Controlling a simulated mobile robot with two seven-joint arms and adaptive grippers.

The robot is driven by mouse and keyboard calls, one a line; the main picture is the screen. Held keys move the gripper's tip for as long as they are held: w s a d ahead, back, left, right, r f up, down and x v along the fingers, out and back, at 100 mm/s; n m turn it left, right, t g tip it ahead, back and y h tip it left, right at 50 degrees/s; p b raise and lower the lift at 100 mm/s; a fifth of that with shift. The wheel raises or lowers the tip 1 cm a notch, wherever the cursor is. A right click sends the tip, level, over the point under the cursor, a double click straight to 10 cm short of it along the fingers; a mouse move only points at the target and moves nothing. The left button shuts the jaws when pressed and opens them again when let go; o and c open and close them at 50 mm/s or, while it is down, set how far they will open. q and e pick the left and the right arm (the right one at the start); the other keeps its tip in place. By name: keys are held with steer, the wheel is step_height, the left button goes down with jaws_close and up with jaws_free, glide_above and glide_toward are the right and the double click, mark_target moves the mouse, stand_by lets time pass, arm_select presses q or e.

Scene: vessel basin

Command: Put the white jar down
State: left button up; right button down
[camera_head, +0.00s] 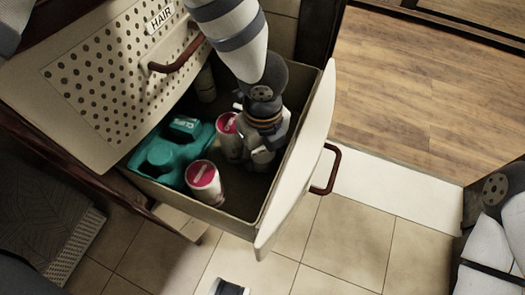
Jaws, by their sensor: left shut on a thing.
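My left gripper (258,152) reaches down into the open drawer (240,222) from above. It is shut, with a white jar with a pinkish-red lid (229,146) against its left side. The fingers' contact with this jar is partly hidden. A second white jar with the same lid colour (205,184) stands apart from the gripper, nearer the drawer's front-left.
A teal container (165,160) lies in the drawer's left part. A closed drawer front marked HAIR (105,85) with a red-brown handle rises at the upper left. The open drawer's front panel (297,165) stands close right of the gripper. Bare drawer floor shows between jars and front panel.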

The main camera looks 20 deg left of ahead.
mark_target(263, 151)
arm_select(q)
steer(key=shift+f, duration=0.1)
steer(key=o, duration=1.3)
step_height(263, 151, up, 12)
steer(key=p, duration=0.3)
arm_select(e)
steer(key=v, duration=0.3)
arm_select(q)
steer(key=shift+r, duration=0.2)
